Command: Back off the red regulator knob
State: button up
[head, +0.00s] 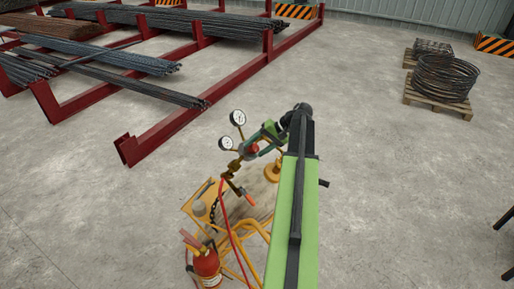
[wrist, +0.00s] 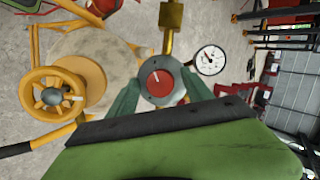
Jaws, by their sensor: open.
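The red regulator knob (wrist: 160,83) sits in a round grey body in the middle of the wrist view, with a pale mark on its face. In the head view the knob (head: 252,149) is small and partly covered by my gripper (head: 263,139). In the wrist view, the two green fingers of my gripper (wrist: 160,88) are apart, one on each side of the knob. I cannot tell whether they touch it. A white dial gauge (wrist: 208,60) is just right of the knob. Two gauges, upper (head: 238,117) and lower (head: 226,143), show in the head view.
A yellow handwheel (wrist: 62,95) is left of the knob. The yellow cart (head: 196,207) carries red hoses and a fire extinguisher (head: 207,268). A red rack (head: 150,146) with rebar stands at upper left, coiled wire on a pallet (head: 437,104) at upper right. Floor between is clear.

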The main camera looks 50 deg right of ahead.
aim_at(257, 148)
jog(key=shift+s+d+r+p, duration=0.1)
jog(key=shift+s+r+p, duration=0.05)
jog(key=shift+r+p, duration=0.2)
jog(key=shift+s+d+r+p, duration=0.75)
jog(key=shift+s+d+r, duration=0.15)
jog(key=shift+s, duration=0.2)
jog(key=s+d, duration=0.6)
jog(key=s, duration=0.2)
jog(key=shift+s+d+f, duration=0.2)
jog(key=shift+s+d, duration=0.1)
jog(key=shift+s, duration=0.05)
jog(key=shift+d, duration=0.1)
